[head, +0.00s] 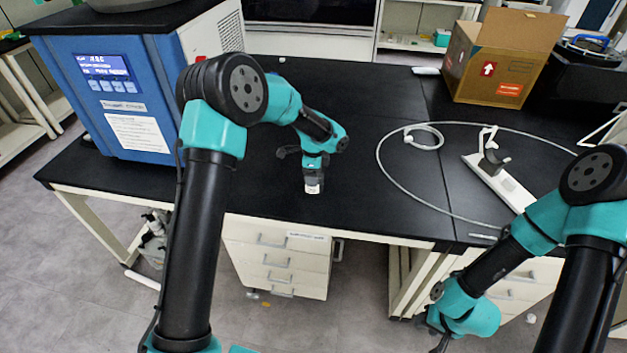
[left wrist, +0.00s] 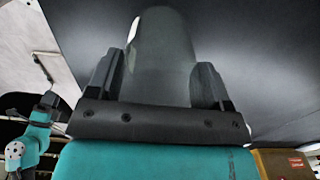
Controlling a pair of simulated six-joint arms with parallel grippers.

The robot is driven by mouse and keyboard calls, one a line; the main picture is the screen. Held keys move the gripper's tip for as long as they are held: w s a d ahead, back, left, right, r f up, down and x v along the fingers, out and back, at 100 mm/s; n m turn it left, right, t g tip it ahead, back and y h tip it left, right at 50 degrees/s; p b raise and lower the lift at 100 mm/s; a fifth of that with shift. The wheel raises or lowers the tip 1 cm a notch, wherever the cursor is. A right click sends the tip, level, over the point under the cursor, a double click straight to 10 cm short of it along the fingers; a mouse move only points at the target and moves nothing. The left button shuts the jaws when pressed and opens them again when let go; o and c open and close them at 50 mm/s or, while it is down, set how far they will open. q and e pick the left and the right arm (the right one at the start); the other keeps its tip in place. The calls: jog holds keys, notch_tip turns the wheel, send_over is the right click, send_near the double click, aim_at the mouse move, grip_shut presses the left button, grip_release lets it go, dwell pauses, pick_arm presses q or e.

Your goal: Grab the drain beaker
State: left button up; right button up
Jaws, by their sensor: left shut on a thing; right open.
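The drain beaker (left wrist: 160,50) is a grey, translucent, rounded vessel in the left wrist view. It sits between the two dark fingers of my left gripper (left wrist: 160,85), which is shut on it. Its lower part is hidden behind the gripper body. In the head view my left wrist is over the black bench, in front of the blue machine's right side. The beaker cannot be clearly made out there. My right gripper (head: 438,328) is low at the bench's front edge, empty and apart from everything; its fingers show only partly.
The blue freeze dryer (head: 122,100) with a lit screen stands at the left of the black bench (head: 360,190). A coiled white tube (head: 381,160) and a white stand (head: 497,182) lie on the right. A cardboard box (head: 497,65) stands behind them. The bench centre is clear.

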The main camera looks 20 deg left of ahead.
pick_arm(q)
jog(key=shift+c, duration=0.2)
jog(key=s+d+r, duration=0.2)
jog(key=s, duration=0.5)
jog(key=s+d+r, duration=0.2)
jog(key=s+r, duration=0.1)
jog(key=s, duration=0.5)
jog(key=shift+s+d, duration=0.2)
